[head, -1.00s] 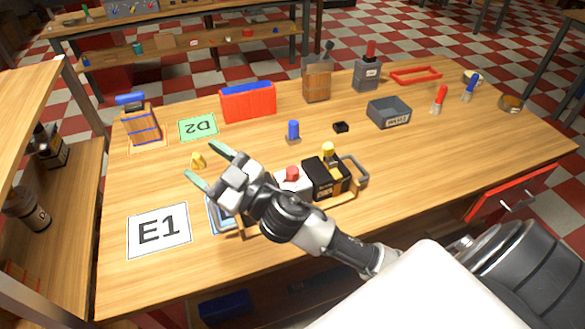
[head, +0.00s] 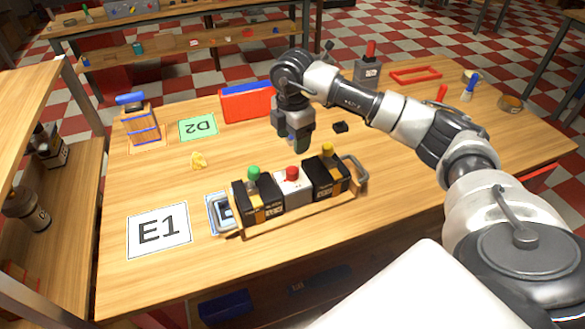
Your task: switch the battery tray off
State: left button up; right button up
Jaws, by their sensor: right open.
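The battery tray (head: 297,216) is a wooden tray with a metal handle at its right end, on the front middle of the table. It holds two black batteries, one under a green knob (head: 254,172) and one under a yellow knob (head: 328,149). Between them is a pale switch box (head: 291,186) with a red button (head: 292,173) on top. My right gripper (head: 298,144) is open and points down behind the tray, apart from it, at the small blue-topped piece, which it mostly hides. My left gripper is not in view.
My right arm covers the grey bin's place.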

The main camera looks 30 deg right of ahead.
aim_at(292, 169)
notch_tip(292, 169, down, 11)
jog(key=shift+r+p, duration=0.2)
jog(key=shift+p, duration=0.55)
jog(key=c, duration=0.9)
